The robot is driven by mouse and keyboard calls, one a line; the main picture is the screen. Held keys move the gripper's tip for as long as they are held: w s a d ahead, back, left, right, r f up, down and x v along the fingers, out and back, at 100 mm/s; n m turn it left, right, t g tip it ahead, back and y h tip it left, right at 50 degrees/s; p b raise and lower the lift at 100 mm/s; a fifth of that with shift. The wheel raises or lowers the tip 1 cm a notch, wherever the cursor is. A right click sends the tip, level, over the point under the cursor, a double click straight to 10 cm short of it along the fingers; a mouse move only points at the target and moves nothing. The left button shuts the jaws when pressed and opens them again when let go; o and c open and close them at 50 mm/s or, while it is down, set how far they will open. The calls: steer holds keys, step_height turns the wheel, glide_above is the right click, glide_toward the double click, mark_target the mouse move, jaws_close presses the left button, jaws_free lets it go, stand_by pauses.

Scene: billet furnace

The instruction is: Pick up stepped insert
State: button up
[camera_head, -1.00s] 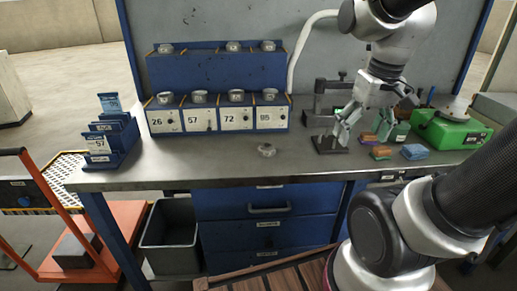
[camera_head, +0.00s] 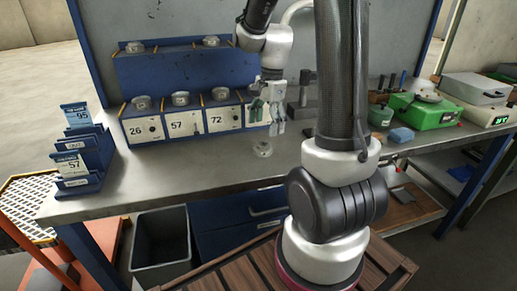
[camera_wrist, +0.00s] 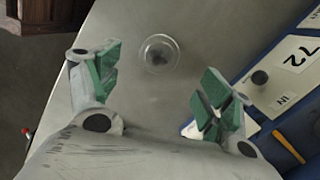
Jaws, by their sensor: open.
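A small round grey metal piece, which looks like the stepped insert (camera_head: 263,149), lies alone on the grey bench top in front of the numbered rack. In the wrist view this piece (camera_wrist: 159,53) shows as a round disc with a darker middle, beyond the fingertips and roughly between them. My gripper (camera_head: 268,119) is above the bench, a little behind and above the piece in the head view. Its green-padded fingers are spread and empty, and they also show in the wrist view (camera_wrist: 161,82). Nothing is touching the piece.
A blue rack (camera_head: 187,123) with bins 26, 57 and 72 holds similar metal pieces on top; my gripper partly covers its fourth bin. A blue card holder (camera_head: 85,165) stands at left. A green box (camera_head: 425,110) and blue block (camera_head: 402,134) are at right. Bench around the piece is clear.

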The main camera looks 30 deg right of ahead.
mark_target(263, 143)
steer(key=f, duration=0.7)
steer(key=shift+a+f, duration=0.15)
steer(key=shift+a, duration=0.25)
steer(key=c, duration=1.6)
